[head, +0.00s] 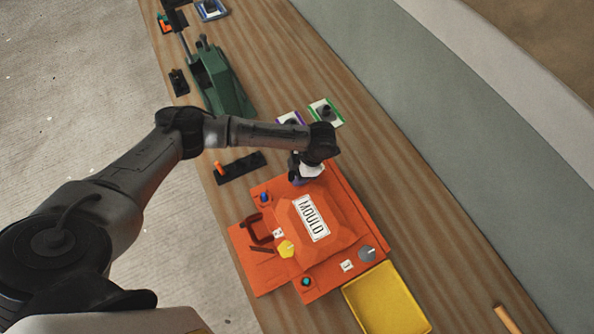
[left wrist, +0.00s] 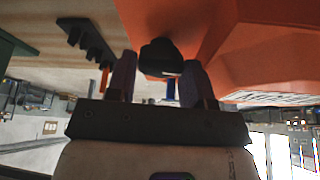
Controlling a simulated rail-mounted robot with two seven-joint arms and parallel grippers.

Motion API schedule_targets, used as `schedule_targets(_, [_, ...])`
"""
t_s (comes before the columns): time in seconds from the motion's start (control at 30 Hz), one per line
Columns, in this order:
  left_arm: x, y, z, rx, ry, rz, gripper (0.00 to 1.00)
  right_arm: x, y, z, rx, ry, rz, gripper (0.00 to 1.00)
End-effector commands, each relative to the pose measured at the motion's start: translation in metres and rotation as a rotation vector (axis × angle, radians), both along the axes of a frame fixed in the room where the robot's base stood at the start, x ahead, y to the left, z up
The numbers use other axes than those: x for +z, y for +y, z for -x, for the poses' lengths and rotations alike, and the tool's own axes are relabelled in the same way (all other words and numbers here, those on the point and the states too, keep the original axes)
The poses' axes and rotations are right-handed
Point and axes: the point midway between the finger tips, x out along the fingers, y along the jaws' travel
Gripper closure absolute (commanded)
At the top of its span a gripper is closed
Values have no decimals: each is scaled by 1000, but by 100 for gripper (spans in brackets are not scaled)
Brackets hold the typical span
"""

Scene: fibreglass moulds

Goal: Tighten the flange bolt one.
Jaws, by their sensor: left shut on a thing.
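The orange mould (head: 342,201) with a white "MOULD" label lies on the wooden bench. My left gripper (head: 299,178) is at the mould's upper flange edge and hides what is beneath it. In the left wrist view, the left gripper (left wrist: 158,80) is shut on a black bolt head (left wrist: 160,55) between its two fingers, close against the orange mould (left wrist: 245,45). I cannot read a number on it. Other fittings on the flange are a blue knob (head: 264,198), a yellow hexagonal one (head: 286,249), a teal one (head: 306,282) and a grey one (head: 367,254). My right gripper is not in view.
A yellow tray (head: 350,298) stands beside the mould's lower edge. A black rack (head: 240,168) with an orange peg lies to the left. A green-edged tray (head: 337,115) and a dark green machine (head: 226,85) are further up. The bench right of the mould is mostly clear.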

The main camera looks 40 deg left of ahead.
Motion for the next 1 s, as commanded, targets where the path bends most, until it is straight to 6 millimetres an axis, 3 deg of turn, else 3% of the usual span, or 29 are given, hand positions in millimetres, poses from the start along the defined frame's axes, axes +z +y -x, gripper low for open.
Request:
schedule_targets(0.37, [1,-1,-1,-2,-3,1,76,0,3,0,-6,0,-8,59])
schedule_targets(0.4, [1,-1,-1,-2,-3,1,49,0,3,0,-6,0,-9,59])
schedule_targets(0.63, [0,-1,0,-2,-1,3,27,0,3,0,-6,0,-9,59])
schedule_targets(1.0, [1,-3,1,-7,3,7,27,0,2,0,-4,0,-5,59])
